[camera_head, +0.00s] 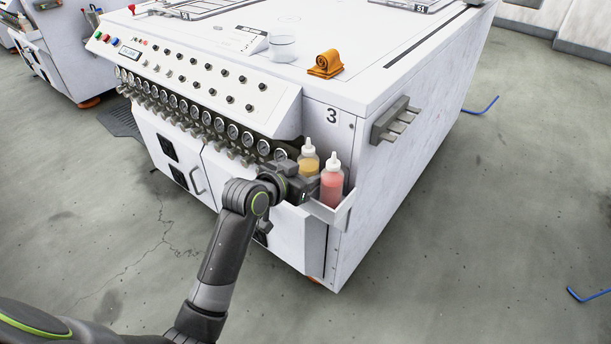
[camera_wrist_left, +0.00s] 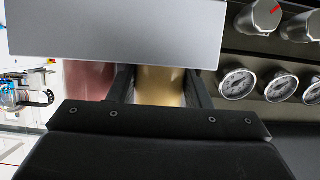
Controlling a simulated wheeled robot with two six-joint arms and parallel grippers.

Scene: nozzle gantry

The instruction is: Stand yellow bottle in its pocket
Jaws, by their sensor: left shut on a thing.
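The yellow bottle (camera_head: 308,163) has a white nozzle and stands upright at the small white holder (camera_head: 337,213) on the machine's corner. The red bottle (camera_head: 331,182) stands upright beside it, in the holder. My left gripper (camera_head: 297,182) is shut on the yellow bottle from the left. In the left wrist view the yellow bottle (camera_wrist_left: 160,87) shows between the two dark fingers, with the red bottle (camera_wrist_left: 90,80) just outside them. A pale panel hides the upper part of that view. The yellow bottle's base is hidden, so I cannot tell whether it touches the pocket floor. My right gripper is out of view.
A row of gauges (camera_head: 233,131) and knobs runs along the machine's front, close to my left gripper. A grey bracket (camera_head: 396,121) juts from its side. Floor around is mostly clear.

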